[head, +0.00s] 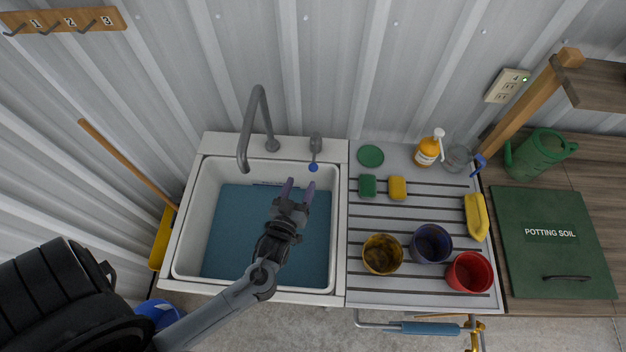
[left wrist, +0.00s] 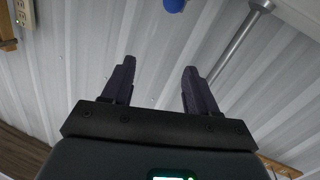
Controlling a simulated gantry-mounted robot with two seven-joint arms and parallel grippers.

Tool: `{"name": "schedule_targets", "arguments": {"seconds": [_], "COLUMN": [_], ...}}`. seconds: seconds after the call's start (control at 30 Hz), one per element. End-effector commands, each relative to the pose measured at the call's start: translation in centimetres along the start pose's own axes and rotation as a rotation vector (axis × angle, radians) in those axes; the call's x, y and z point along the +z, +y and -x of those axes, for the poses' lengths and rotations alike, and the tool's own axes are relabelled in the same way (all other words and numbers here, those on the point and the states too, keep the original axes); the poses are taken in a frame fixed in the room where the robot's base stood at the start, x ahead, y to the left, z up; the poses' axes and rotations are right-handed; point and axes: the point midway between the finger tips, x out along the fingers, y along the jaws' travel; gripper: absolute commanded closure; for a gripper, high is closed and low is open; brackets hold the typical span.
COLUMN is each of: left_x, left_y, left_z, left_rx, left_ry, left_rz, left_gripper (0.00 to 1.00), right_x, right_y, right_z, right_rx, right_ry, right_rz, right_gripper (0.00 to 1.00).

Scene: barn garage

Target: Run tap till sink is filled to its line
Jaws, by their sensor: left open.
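The white sink (head: 186,240) holds a flat blue surface (head: 225,235) that looks like water. A faint dark marking (head: 268,184) shows at its back wall, too small to read. The grey tap (head: 258,110) arches over the sink's back left; I see no stream below its spout. A tap lever (head: 315,143) with a blue tip stands at the back rim, right of the spout. My left gripper (head: 299,186) is open and empty over the sink, in front of the lever and apart from it. In the left wrist view, the blue tip (left wrist: 174,4) shows beyond the open fingers (left wrist: 158,70).
The drainboard (head: 400,220) at right holds sponges, a soap bottle (head: 430,148), a glass, a yellow item and several cups, including a red one (head: 469,272). A corrugated wall (head: 330,60) stands behind.

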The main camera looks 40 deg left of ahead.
Motion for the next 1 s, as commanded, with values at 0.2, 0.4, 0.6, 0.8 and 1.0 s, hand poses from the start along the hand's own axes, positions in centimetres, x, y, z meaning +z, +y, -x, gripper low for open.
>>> {"name": "schedule_targets", "arguments": {"seconds": [0.2, 0.4, 0.6, 0.8, 1.0], "left_x": [5.7, 6.8, 6.6, 6.3, 6.1], "left_y": [-0.7, -0.6, -0.6, -0.7, -0.8], "left_z": [-0.8, -1.3, -3.1, -6.3, -9.3], "left_rx": [-0.025, -0.030, -0.030, -0.030, -0.031], "left_ry": [0.062, 0.072, 0.076, 0.076, 0.074], "left_rz": [0.004, 0.007, 0.006, 0.006, 0.006], "left_gripper": [0.41, 0.41, 0.41, 0.41, 0.41], "right_x": [1.7, 2.0, 1.9, 1.9, 1.8], "right_y": [0.0, 0.0, 0.0, -0.1, -0.2], "right_z": [-5.2, -6.2, -6.1, -6.0, -6.0], "right_rx": [0.005, 0.006, 0.005, 0.002, -0.001], "right_ry": [0.000, 0.001, 0.003, 0.005, 0.005], "right_rz": [0.006, 0.006, 0.005, 0.001, -0.002], "right_gripper": [1.00, 1.00, 1.00, 1.00, 1.00]}}
